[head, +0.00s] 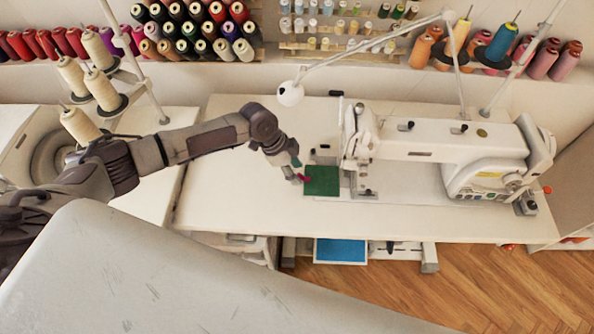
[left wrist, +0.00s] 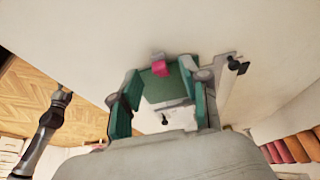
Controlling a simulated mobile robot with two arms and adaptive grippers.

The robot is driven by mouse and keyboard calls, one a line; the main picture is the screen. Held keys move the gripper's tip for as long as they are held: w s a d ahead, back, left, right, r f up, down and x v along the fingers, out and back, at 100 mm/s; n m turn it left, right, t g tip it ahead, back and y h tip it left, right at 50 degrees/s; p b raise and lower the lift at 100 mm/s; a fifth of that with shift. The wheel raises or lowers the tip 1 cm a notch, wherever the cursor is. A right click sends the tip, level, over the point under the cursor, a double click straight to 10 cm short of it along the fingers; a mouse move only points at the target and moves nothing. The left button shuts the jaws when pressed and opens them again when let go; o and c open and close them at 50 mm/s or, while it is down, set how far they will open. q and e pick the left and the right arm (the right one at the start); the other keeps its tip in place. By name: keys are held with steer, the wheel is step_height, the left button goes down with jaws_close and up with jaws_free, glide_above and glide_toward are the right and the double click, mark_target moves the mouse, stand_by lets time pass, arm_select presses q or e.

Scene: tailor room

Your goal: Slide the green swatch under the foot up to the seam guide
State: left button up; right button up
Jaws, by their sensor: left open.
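The green swatch (head: 321,181) lies flat on the white sewing table, just left of the machine's needle area. A small pink piece (head: 304,178) sits at its left edge; it also shows in the left wrist view (left wrist: 159,66). My left gripper (head: 296,168) is at the swatch's left edge. In the left wrist view its teal fingers (left wrist: 166,88) stand apart, with the green swatch (left wrist: 160,88) seen between them. I cannot tell whether they touch it. The presser foot area (head: 363,187) is right of the swatch; the seam guide is too small to make out.
The white sewing machine (head: 450,150) fills the right of the table (head: 250,205). A lamp (head: 290,94) hangs over the back. Thread cones (head: 80,125) stand at the left, with spool racks behind. The table left of the swatch is clear.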

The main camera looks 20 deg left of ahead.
mark_target(313, 180)
arm_select(q)
steer(key=shift+x, duration=0.95)
jaws_close()
steer(key=shift+r, duration=0.1)
steer(key=shift+w+d, duration=0.25)
steer(key=shift+d, duration=0.55)
steer(key=shift+w+d, duration=0.2)
steer(key=shift+d, duration=0.55)
steer(key=shift+c, duration=0.2)
jaws_free()
